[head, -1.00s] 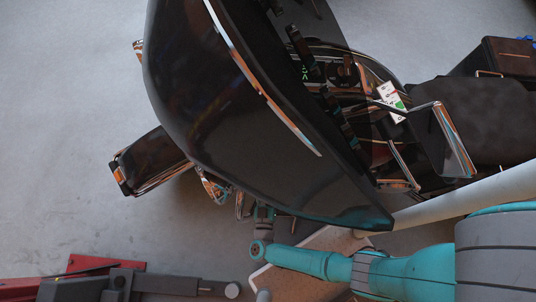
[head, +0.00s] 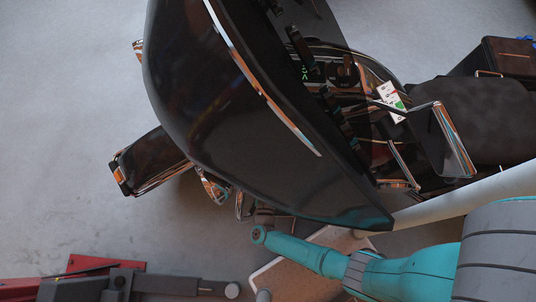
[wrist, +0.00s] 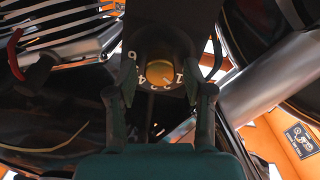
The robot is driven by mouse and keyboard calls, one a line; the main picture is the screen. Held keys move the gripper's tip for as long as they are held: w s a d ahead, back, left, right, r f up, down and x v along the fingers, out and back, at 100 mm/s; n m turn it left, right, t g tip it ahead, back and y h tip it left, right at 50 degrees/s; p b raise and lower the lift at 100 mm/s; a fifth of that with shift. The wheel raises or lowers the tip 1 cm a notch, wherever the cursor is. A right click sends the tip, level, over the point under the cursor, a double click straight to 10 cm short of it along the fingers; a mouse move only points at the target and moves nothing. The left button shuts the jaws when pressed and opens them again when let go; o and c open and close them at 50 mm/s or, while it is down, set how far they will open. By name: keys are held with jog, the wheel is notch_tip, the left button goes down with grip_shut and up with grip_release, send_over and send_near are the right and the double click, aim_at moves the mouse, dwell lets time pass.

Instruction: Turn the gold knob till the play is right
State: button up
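The gold knob (wrist: 160,72) sits at the centre of a dark round dial (wrist: 143,54) with white numbers, 1, 2 and 4 among them, in the upper middle of the wrist view. My gripper (wrist: 161,88) is open, one dark green finger on each side of the dial and knob. I cannot tell whether either finger touches the dial. In the head view, my gripper and the knob are hidden beneath the black motorcycle (head: 260,120).
A shiny metal tube (wrist: 265,75) runs close to the right finger, and silver fins (wrist: 65,35) lie at upper left. The head view shows a red and dark lift part (head: 100,280) at lower left, a white-and-green tag (head: 391,102) on the motorcycle, and open grey floor (head: 70,130) at left.

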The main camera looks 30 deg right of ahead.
grip_shut()
jog(key=shift+m, duration=0.4)
jog(key=m+t, duration=0.1)
jog(key=m, duration=0.8)
jog(key=m+t+y, duration=0.1)
jog(key=m, duration=0.8)
jog(key=shift+s+d+f, duration=0.1)
jog(key=shift+d+f, duration=0.05)
jog(key=shift+d, duration=0.05)
jog(key=shift+m, duration=0.3)
